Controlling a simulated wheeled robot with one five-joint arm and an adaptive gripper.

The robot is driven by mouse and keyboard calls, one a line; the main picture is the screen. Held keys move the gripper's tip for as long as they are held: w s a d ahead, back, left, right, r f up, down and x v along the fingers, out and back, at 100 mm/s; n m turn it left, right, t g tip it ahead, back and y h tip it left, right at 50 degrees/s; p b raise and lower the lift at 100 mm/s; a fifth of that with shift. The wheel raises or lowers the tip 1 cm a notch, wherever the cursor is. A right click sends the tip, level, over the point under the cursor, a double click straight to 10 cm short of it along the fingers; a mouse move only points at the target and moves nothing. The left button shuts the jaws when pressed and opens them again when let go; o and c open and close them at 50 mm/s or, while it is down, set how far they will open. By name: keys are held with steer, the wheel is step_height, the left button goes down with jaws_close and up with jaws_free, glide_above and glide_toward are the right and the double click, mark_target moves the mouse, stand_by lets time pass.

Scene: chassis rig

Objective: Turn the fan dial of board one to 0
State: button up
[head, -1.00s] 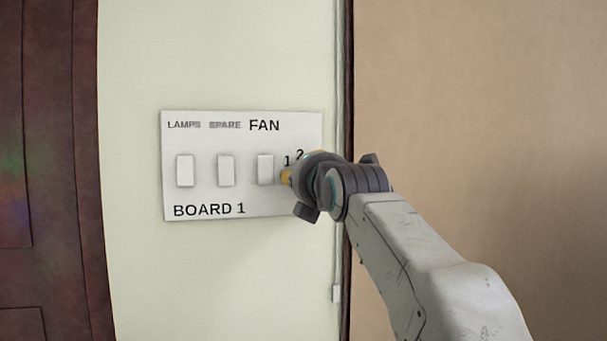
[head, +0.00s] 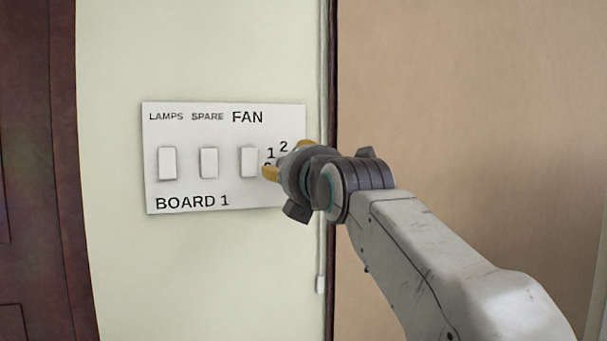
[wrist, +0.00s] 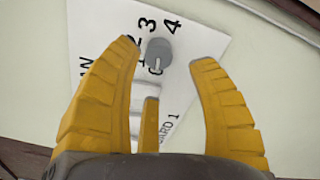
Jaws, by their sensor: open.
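Board one (head: 225,187) is a white plate on the pale wall, with the FAN label at its upper right. In the wrist view the fan dial (wrist: 159,52) is a small round grey knob on the board (wrist: 195,75), with numbers around it. A light mark shows on the dial's lower part, near the 0; its exact setting is hard to tell. My gripper (wrist: 167,51) is open, its yellow fingertips on either side of the dial, the left one closer. In the head view my gripper (head: 286,160) hides the dial and some numbers.
Three white rocker switches sit left of the dial; the nearest, the fan switch (head: 249,161), is close to my fingertip. A thin conduit (head: 322,240) runs down the wall right of the board. A dark door (head: 60,200) stands at the left.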

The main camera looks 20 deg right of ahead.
steer(key=s, duration=0.7)
steer(key=shift+s, duration=0.15)
stand_by(0.4)
